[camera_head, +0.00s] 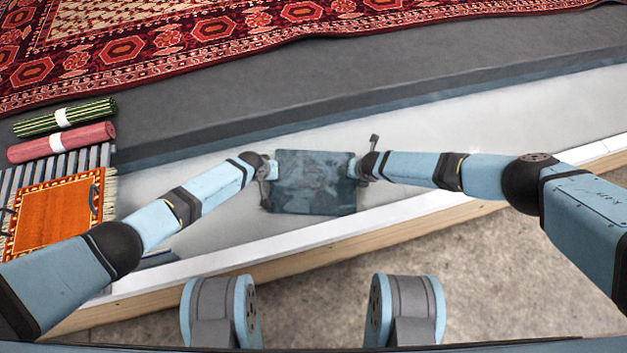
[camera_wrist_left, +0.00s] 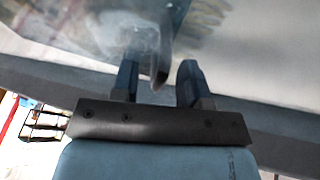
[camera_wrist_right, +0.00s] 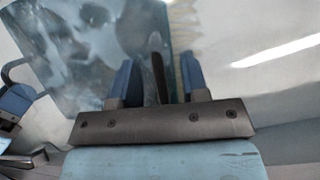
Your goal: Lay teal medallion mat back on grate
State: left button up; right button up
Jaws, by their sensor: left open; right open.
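The teal mat (camera_head: 315,182) lies flat in the pale wash pit at the middle of the head view, its pattern cloudy and dim. My left gripper (camera_head: 270,171) is at its left edge. My right gripper (camera_head: 357,169) is at its right edge. Both are open. In the left wrist view a dark upright strip (camera_wrist_left: 164,55) stands between the fingers; a similar strip (camera_wrist_right: 158,78) stands between the fingers in the right wrist view. I cannot tell whether the fingers touch them. The slatted grate (camera_head: 60,163) is at the left.
An orange mat (camera_head: 52,220) lies on the grate. Pink (camera_head: 85,141) and green striped (camera_head: 40,122) rolls lie behind it. A large red rug (camera_head: 160,45) spans the back. The pit's white and wooden rim (camera_head: 300,242) runs in front. The pit floor right of the mat is clear.

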pick_arm(q)
jog(key=shift+f, duration=0.15)
pick_arm(e)
jog(key=shift+f, duration=0.15)
pick_arm(q)
grip_shut()
pick_arm(e)
grip_shut()
jog(key=shift+w, duration=0.1)
